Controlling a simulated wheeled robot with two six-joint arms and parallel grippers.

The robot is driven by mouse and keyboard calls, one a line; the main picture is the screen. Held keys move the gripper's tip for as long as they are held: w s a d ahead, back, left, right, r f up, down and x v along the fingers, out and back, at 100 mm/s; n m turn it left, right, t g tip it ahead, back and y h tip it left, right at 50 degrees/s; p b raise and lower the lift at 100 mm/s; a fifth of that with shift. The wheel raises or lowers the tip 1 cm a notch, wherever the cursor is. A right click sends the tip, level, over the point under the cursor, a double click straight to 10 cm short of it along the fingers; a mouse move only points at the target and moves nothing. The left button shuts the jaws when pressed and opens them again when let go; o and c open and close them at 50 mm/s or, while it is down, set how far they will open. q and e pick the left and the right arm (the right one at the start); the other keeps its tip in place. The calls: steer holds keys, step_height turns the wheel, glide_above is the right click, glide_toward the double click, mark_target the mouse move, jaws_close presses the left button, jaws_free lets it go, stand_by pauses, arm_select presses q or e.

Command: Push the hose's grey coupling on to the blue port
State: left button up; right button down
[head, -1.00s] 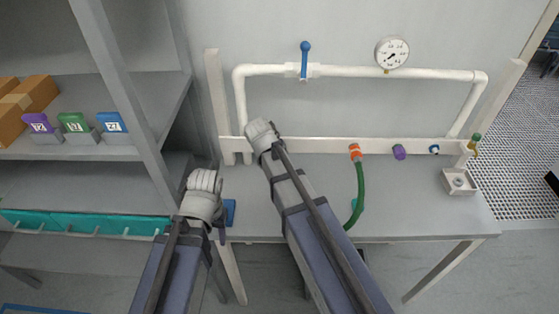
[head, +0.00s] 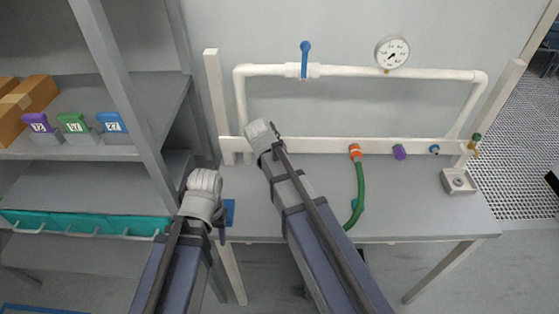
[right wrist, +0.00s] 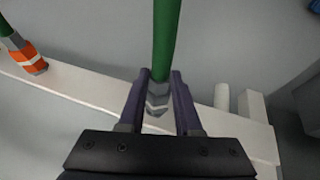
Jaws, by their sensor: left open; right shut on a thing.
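The blue port (head: 434,149) is at the right of the white rail (head: 310,145), apart from my right arm. My right gripper (right wrist: 158,90) is shut on the hose's grey coupling (right wrist: 158,100), which shows between its fingers in the right wrist view. The green hose (right wrist: 166,40) runs up from the coupling there. In the head view the hose (head: 360,190) hangs from an orange coupling (head: 355,152) on the rail; its held end and my right gripper are hidden by my right arm. My left gripper (head: 221,234) is open beside the table's left edge, partly hidden.
A purple port (head: 399,152) sits between the orange coupling and the blue port. A small grey block (head: 459,182) stands at the table's right. White pipework with a blue-handled valve (head: 305,55) and a gauge (head: 392,53) rises behind. Shelves stand at left.

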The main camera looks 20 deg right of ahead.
steer(key=shift+s+a, duration=0.25)
steer(key=shift+s, duration=0.6)
steer(key=shift+s+a, duration=0.2)
steer(key=shift+s, duration=0.65)
steer(key=shift+s+a, duration=0.25)
steer(key=shift+s, duration=0.6)
